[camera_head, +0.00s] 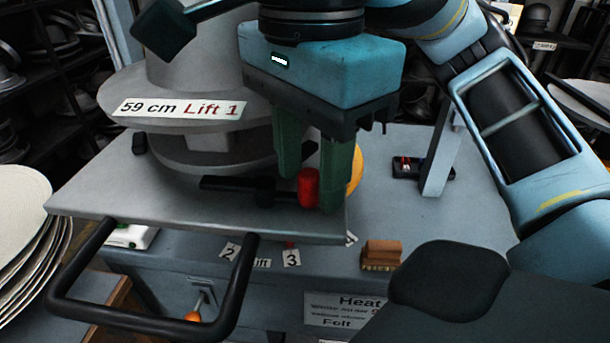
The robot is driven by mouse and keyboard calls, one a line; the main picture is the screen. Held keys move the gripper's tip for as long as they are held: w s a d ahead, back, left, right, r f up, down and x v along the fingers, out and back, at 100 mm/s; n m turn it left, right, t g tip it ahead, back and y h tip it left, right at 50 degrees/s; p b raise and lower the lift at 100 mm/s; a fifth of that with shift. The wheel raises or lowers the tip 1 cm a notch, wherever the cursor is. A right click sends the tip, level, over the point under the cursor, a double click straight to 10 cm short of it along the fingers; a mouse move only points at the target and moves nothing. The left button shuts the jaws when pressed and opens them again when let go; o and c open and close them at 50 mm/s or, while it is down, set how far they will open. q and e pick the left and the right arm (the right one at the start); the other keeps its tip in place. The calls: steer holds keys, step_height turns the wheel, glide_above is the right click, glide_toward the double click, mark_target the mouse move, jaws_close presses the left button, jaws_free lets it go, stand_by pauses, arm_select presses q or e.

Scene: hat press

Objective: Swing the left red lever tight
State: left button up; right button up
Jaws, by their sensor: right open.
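The red lever knob (308,187) sits at the right end of a black lever bar (240,184), at the front of the press's grey metal plate (120,200). My right gripper (308,192) comes down from above with its two green fingers apart. The knob shows between the fingers, low near their tips. I cannot tell whether either finger touches it. The right finger stands just to the right of the knob. No second red lever shows. My left gripper is not in view.
The round hat mould labelled "59 cm Lift 1" (180,107) stands close left of my right gripper. A black loop handle (150,318) juts out in front. A yellow round part (355,170) is partly hidden behind the right finger. A wooden brush (381,255) lies on the table.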

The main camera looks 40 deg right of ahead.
steer(key=shift+f, duration=0.45)
jaws_close()
